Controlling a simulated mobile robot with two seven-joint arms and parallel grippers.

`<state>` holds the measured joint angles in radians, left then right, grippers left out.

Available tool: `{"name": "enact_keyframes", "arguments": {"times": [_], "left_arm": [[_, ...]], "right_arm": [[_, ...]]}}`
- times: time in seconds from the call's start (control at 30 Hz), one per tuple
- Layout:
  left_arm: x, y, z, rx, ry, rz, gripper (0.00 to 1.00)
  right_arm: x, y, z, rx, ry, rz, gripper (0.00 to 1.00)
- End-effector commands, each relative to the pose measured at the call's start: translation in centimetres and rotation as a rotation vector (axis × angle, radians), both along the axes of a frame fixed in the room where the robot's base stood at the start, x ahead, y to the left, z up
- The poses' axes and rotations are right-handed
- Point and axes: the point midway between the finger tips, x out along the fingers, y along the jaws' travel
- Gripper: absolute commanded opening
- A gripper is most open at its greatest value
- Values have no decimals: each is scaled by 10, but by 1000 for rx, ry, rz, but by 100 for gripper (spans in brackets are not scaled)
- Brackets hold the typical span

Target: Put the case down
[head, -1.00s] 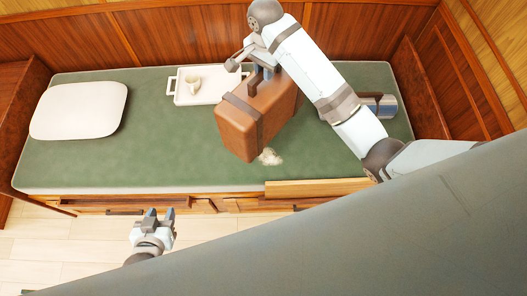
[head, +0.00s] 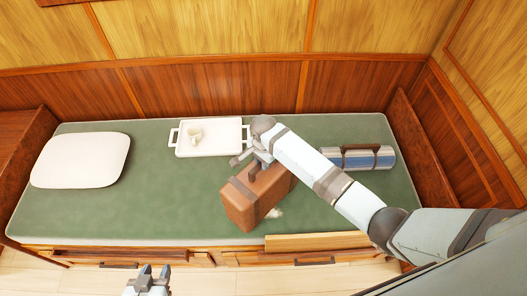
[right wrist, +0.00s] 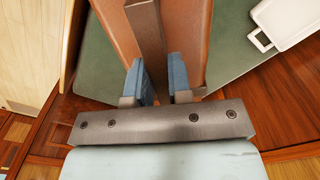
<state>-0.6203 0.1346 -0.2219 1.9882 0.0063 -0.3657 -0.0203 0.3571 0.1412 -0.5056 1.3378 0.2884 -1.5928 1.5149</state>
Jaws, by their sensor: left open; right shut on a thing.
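The brown case (head: 238,208) has a dark strap and stands upright over the green bunk (head: 150,205), right of its middle. I cannot tell whether its underside touches the bunk. My right gripper (head: 258,164) is shut on the case at its top; the handle is mostly hidden. In the right wrist view the two blue fingers (right wrist: 162,86) are at the top of the case (right wrist: 186,30), over its strap. My left gripper (head: 152,271) is open and empty, in front of the bunk near the lower edge.
A white tray (head: 225,138) with a cup (head: 194,134) lies behind the case. A silver flask (head: 358,160) lies to its right, a pillow (head: 80,162) far left. A small pale thing (head: 275,213) shows beside the case. Green bunk left of the case is clear.

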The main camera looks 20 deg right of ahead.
Motion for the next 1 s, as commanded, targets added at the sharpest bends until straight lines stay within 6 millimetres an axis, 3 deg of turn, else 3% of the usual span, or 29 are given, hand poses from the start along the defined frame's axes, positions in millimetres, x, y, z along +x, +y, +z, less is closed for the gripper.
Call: {"name": "enact_keyframes", "arguments": {"times": [0.17,0.47,0.9,0.93,1.0], "left_arm": [[0,0,0,0,1,0,43],[0,0,0,0,2,1,43],[0,-1,0,-2,3,0,43],[0,-1,-1,-2,3,0,43],[0,-1,-1,-2,3,0,43]], "right_arm": [[1,0,-7,1,-3,0,0],[1,0,-40,1,-3,0,0],[1,1,-45,2,-4,1,0],[0,0,-47,0,-1,1,24],[0,0,-47,0,-1,1,40]]}}
